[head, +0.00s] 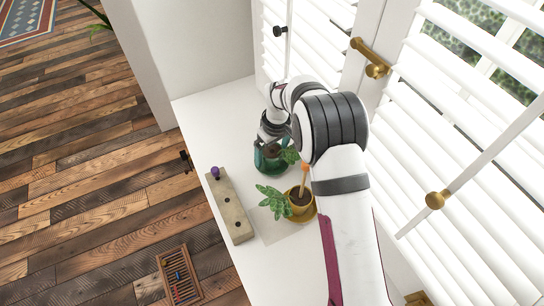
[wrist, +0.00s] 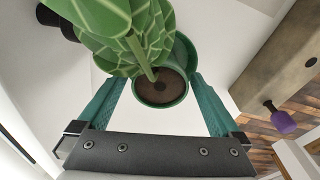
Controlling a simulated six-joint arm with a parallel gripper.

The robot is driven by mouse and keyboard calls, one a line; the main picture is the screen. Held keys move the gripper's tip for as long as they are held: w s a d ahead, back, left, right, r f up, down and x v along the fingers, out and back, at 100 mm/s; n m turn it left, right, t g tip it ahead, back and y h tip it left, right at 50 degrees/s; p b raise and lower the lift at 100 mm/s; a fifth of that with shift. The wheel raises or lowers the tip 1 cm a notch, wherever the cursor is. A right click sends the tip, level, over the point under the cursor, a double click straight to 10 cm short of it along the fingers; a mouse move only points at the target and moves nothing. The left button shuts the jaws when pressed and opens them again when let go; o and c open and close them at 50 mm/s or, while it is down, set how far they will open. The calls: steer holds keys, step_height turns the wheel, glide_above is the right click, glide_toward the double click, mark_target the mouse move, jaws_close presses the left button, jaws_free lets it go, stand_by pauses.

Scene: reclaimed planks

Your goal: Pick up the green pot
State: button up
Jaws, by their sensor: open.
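The green pot (wrist: 160,98) holds dark soil and a plant with large striped green leaves (wrist: 135,30). It stands on a green saucer (wrist: 186,50). My gripper (wrist: 157,84) is open, with one teal finger on each side of the pot; gaps show between the fingers and the pot. In the head view my gripper (head: 268,152) is low over the white sill, and the pot is mostly hidden by it. A leaf of the plant (head: 290,155) sticks out to the right.
A yellow pot (head: 300,203) with a plant and an orange stick stands close by on a yellow saucer. A beige block (head: 234,212) with a purple knob (head: 215,172) lies along the sill's (head: 210,115) left edge. White shutters (head: 440,130) line the right.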

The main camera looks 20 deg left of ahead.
jaws_close()
step_height(320, 180, up, 13)
stand_by(1.0)
step_height(320, 180, down, 10)
steer(key=m, duration=0.4)
steer(key=shift+r, duration=0.2)
steer(key=shift+f, duration=1.4)
